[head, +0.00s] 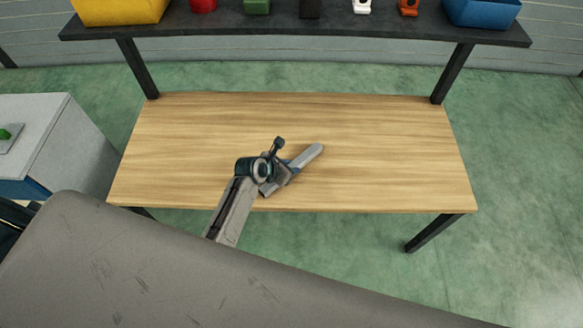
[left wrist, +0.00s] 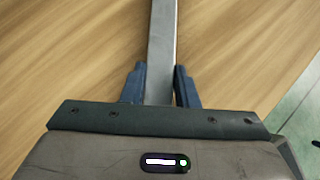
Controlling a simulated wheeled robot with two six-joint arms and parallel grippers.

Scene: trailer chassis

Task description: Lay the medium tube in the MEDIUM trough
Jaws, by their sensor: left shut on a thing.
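A grey metal tube (head: 310,155) is over the wooden table, slanting from lower left to upper right in the head view. My left gripper (head: 289,171) is shut on it around its middle part. In the left wrist view the tube (left wrist: 162,40) runs between the two blue fingers of my left gripper (left wrist: 160,82). I cannot tell whether the tube touches the tabletop or hangs just above it. No trough can be made out in either view. My right gripper is not in view.
The wooden table (head: 390,150) is otherwise bare. A dark shelf (head: 300,32) above its back edge carries a yellow bin (head: 120,10), a blue bin (head: 482,12) and several small items. A grey cabinet (head: 60,135) with a green piece on top stands at the left.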

